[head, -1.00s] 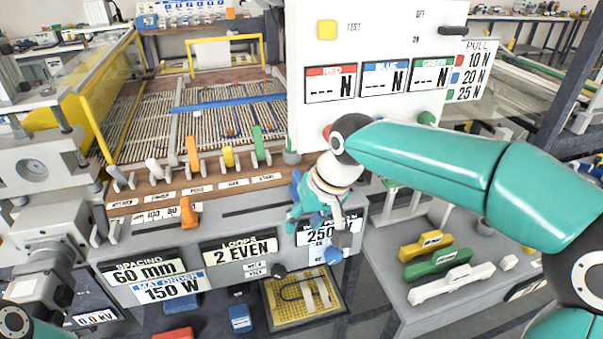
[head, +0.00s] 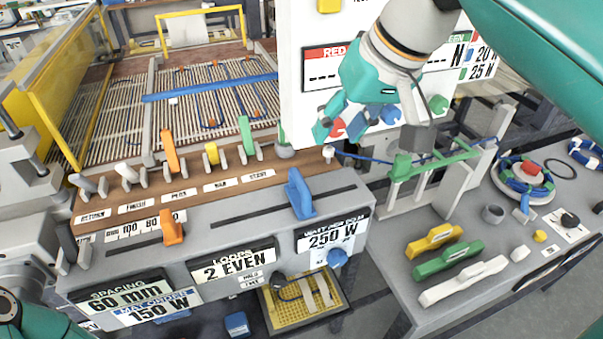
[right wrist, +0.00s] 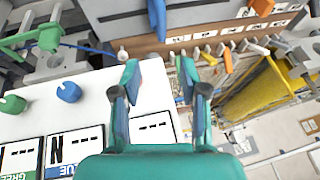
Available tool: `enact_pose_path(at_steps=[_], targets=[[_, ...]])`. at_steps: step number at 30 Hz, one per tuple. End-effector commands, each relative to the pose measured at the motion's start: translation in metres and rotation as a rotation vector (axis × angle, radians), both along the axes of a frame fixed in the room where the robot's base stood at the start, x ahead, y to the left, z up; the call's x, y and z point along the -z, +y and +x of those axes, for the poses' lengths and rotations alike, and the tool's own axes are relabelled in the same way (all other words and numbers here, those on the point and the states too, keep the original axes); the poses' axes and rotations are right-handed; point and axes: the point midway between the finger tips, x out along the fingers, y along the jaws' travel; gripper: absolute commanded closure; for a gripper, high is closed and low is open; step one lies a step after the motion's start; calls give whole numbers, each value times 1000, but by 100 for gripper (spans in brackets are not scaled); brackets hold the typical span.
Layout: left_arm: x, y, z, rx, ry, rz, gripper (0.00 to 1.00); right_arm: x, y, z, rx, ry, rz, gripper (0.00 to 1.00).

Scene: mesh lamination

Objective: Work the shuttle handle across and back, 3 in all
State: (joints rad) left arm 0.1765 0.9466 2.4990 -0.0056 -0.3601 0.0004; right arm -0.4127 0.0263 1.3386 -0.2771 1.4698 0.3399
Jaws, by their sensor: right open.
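A blue upright handle (head: 300,196) stands toward the right end of a long slot in the grey front panel (head: 240,215). It also shows in the right wrist view (right wrist: 157,18), beyond my fingertips. I cannot tell from the labels which is the shuttle handle. My right gripper (head: 345,128) is open and empty, raised in front of the white display board, apart from the blue handle. Its two fingers show spread in the right wrist view (right wrist: 158,68). My left gripper is out of view.
Several coloured levers, one orange (head: 169,152) and one green (head: 246,137), line the bed's front. The white board (head: 300,100) with a red knob (head: 338,128) stands behind my right gripper. A green-topped frame (head: 440,163) and coloured bars (head: 448,258) are at right.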

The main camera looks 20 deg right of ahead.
Motion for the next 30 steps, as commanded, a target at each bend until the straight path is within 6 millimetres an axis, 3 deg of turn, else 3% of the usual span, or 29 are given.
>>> enact_pose_path(at_steps=[18, 24, 30], targets=[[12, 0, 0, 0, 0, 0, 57, 115, 28, 49, -10, 5, 0, 57], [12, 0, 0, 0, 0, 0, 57, 132, 32, 57, -10, 2, -1, 57], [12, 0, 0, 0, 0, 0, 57, 136, 33, 59, -11, 1, 0, 57]])
